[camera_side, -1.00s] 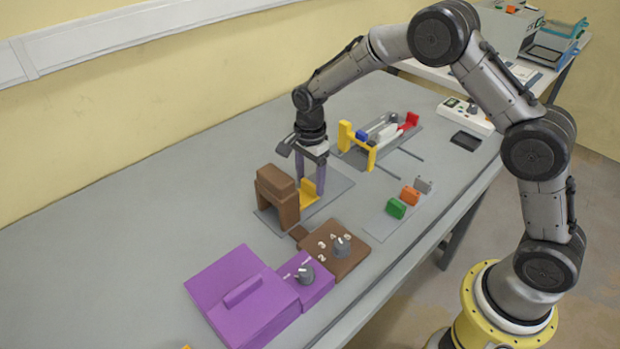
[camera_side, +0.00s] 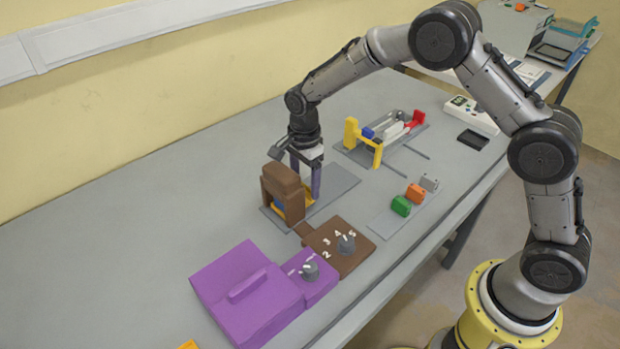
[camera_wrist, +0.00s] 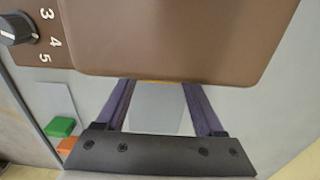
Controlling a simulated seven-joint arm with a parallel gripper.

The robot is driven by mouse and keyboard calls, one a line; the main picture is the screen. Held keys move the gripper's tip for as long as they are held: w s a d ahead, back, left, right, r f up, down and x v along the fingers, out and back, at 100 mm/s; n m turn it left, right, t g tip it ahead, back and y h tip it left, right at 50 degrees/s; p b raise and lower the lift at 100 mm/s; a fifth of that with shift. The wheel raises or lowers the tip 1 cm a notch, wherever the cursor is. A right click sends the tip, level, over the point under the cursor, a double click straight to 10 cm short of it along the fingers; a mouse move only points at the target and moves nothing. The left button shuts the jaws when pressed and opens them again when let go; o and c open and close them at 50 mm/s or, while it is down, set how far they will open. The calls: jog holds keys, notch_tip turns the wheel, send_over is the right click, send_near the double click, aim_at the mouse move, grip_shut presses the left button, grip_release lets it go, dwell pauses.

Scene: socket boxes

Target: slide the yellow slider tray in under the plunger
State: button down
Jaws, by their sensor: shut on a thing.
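The yellow slider tray (camera_side: 294,208) sits low at the brown plunger frame, mostly inside its opening, with only a part showing in the side view. In the wrist view only a thin yellow edge (camera_wrist: 160,81) shows under the brown top. The brown plunger housing (camera_side: 281,184) stands upright over it, and its top (camera_wrist: 165,35) fills the upper wrist view. Something blue (camera_side: 279,205) shows inside the opening. My gripper (camera_side: 306,195) is at the right side of the housing, its purple fingers pointing down and shut on the tray. The fingertips are hidden under the brown top in the wrist view.
A brown dial box (camera_side: 338,250) and a purple box (camera_side: 240,292) stand in front of the housing. Orange, green and grey blocks (camera_side: 414,193) sit on a strip to the right. A yellow-posted fixture (camera_side: 376,150) stands behind. The grey plate (camera_side: 335,186) right of the housing is clear.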

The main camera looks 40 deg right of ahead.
jog(key=shift+a, duration=0.35)
jog(key=shift+c, duration=1.5)
grip_release()
jog(key=o, duration=0.3)
jog(key=shift+d, duration=0.1)
notch_tip(320, 180, up, 14)
